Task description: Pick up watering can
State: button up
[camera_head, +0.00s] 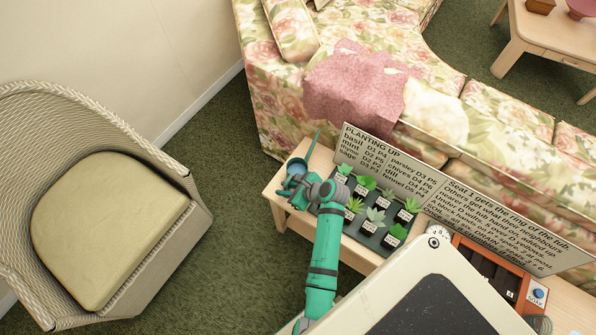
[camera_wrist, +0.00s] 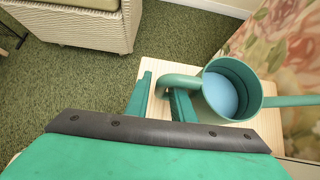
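The watering can (camera_head: 295,169) is teal with a long thin spout, at the left end of the wooden table (camera_head: 272,199). In the wrist view the can (camera_wrist: 233,88) shows its round open top and light blue inside, with the spout pointing right. Its curved handle (camera_wrist: 180,81) points left toward my gripper (camera_wrist: 161,93). My gripper's two fingers stand apart, one on each side of the handle's outer end, with pale wood visible between them. I cannot tell whether either finger touches the handle. In the head view my gripper (camera_head: 309,190) partly hides the can.
A tray of labelled plants (camera_head: 370,222) lies just right of my gripper. A text board (camera_head: 385,165) stands behind it. An orange-framed box (camera_head: 492,265) is farther right. A floral sofa (camera_head: 440,100) runs behind the table. A wicker chair (camera_head: 105,215) stands left, with green carpet between.

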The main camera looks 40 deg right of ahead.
aim_at(280, 188)
jog(key=shift+x, duration=1.75)
grip_shut()
jog(key=shift+r, duration=0.15)
jog(key=shift+r, duration=0.2)
notch_tip(280, 188, up, 2)
jog(key=shift+r, duration=0.2)
jog(key=s+a+f+v, duration=0.1)
jog(key=v, duration=0.7)
jog(key=s+a+f+v, duration=0.1)
jog(key=v, duration=0.7)
jog(key=shift+s+r, duration=0.35)
jog(key=shift+s, duration=0.35)
